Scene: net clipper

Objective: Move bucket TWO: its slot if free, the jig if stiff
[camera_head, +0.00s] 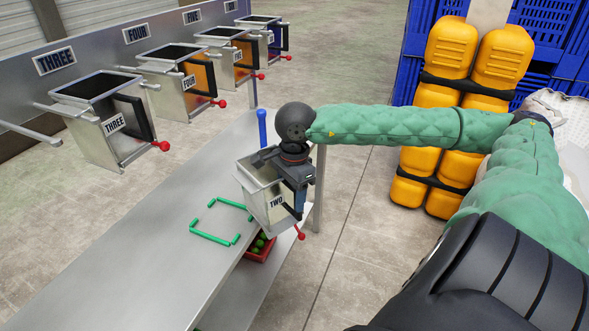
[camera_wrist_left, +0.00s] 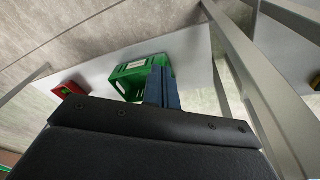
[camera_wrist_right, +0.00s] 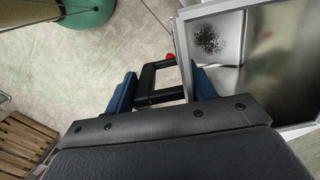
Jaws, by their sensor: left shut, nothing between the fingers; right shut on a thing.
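Bucket TWO (camera_head: 255,187) is a metal bucket with a "TWO" label, a black handle and a red-tipped lever (camera_head: 299,235). It is slightly tilted at the table's right edge; whether it touches the table is unclear. My right gripper (camera_head: 298,190) is shut on its black handle. In the right wrist view the handle (camera_wrist_right: 160,82) sits between the blue fingers, and a dark speckled patch (camera_wrist_right: 209,40) shows inside the bucket. My left gripper (camera_wrist_left: 163,88) is shut and empty, outside the head view. Bare support arms (camera_head: 32,128) show left of bucket THREE (camera_head: 100,125).
Green corner marks (camera_head: 222,237) lie on the metal table (camera_head: 150,255). A blue post (camera_head: 262,128) stands behind bucket TWO. A red box (camera_head: 262,249) with green items sits lower down. Several labelled buckets hang along the rail. A green crate (camera_wrist_left: 130,76) shows in the left wrist view.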

